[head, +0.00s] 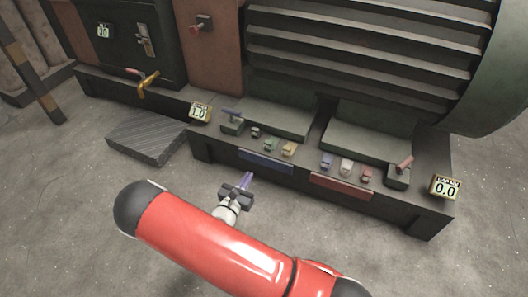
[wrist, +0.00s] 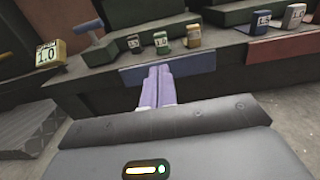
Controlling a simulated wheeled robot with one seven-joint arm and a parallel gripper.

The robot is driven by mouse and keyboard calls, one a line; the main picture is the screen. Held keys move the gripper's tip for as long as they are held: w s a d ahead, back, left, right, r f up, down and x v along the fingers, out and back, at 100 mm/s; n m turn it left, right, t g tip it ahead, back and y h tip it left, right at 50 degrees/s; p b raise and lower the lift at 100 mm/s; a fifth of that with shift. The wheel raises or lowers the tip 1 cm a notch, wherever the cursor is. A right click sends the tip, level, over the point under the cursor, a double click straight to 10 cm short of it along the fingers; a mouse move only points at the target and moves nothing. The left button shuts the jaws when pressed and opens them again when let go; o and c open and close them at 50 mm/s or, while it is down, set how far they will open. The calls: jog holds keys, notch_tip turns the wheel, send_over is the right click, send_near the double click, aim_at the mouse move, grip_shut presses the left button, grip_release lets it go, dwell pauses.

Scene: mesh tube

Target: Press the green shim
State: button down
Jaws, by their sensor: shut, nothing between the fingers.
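The green shim (head: 271,145) is a small block on the dark machine ledge, between a small dark shim (head: 255,133) and a tan shim (head: 289,149). In the wrist view the green shim (wrist: 161,42) stands upright above the blue plate, with a white number label on its face. My gripper (head: 247,178) is in front of the ledge, short of the blue plate and apart from the shims. In the wrist view its purple fingers (wrist: 158,72) are together and empty, pointing toward the blue plate just below the green shim.
A blue plate (head: 265,161) and a red plate (head: 340,187) are on the ledge front. Blue, white and red shims (head: 346,168) stand to the right. Yellow displays read 1.0 (head: 199,112) and 0.0 (head: 445,187). A grey ridged step (head: 147,137) lies at left.

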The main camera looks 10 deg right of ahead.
jog(key=b, duration=0.2)
send_near(267, 145)
jog(key=x, duration=0.5)
jog(key=shift+w+d+f, duration=0.15)
jog(key=shift+f, duration=0.05)
jog(key=shift+x, duration=0.75)
jog(key=shift+w+d+r, duration=0.1)
jog(key=shift+w+d, duration=0.1)
jog(key=shift+w, duration=0.05)
jog(key=x, duration=0.4)
jog(key=shift+w+d, duration=0.1)
jog(key=shift+w, duration=0.05)
